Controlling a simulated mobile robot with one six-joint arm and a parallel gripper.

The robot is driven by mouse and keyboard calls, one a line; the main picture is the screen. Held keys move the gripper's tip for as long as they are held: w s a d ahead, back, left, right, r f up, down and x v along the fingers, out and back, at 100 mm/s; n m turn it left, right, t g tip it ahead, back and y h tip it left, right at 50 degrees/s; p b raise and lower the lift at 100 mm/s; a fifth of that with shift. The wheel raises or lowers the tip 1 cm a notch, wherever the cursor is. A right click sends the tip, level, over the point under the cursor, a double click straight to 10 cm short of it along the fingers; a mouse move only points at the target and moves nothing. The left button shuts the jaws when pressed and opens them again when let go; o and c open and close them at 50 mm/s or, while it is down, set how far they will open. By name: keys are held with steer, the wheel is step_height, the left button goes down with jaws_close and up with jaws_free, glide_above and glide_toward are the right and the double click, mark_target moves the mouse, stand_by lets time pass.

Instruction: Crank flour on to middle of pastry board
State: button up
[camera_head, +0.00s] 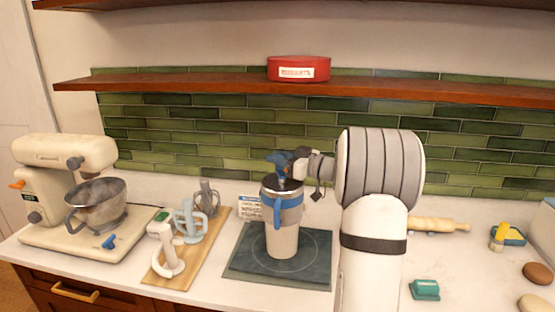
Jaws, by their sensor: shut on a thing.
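A tall canister-like flour sifter (284,241) with a grey upper band, dark top and blue side handle (277,210) shows in the head view, just right of centre. It looks upright over the dark pastry board (242,272), which has a pale ring marked on it. Whether its base touches the board is hard to tell. My gripper (281,166), with blue fingers, is at the top of the sifter, shut on what looks like its crank. The crank is mostly hidden by the fingers. I see no flour on the visible part of the board.
A stand mixer (62,152) with a metal bowl (98,205) stands at left. A wooden board (183,268) holds several handled tools beside the pastry board. A rolling pin (438,225) and a green block (425,289) lie at right. A shelf (180,84) with a red tin (298,63) runs above.

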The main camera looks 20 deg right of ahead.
steer(key=shift+s+d+m+t+h+b, duration=0.1)
steer(key=shift+d+m+t+h+b, duration=0.2)
steer(key=shift+m+h, duration=0.4)
steer(key=shift+s+d+m+t+h+b, duration=0.15)
steer(key=shift+m+t+h, duration=0.3)
steer(key=shift+h, duration=0.45)
steer(key=shift+w+d+m+t+h+b, duration=0.1)
steer(key=shift+m+t+h+b, duration=0.2)
steer(key=shift+m+h, duration=0.4)
steer(key=o, duration=1)
steer(key=shift+c, duration=0.2)
steer(key=shift+s, duration=0.1)
steer(key=b+v, duration=0.1)
steer(key=v, duration=0.6)
steer(key=shift+s+d, duration=0.1)
steer(key=shift+s, duration=0.25)
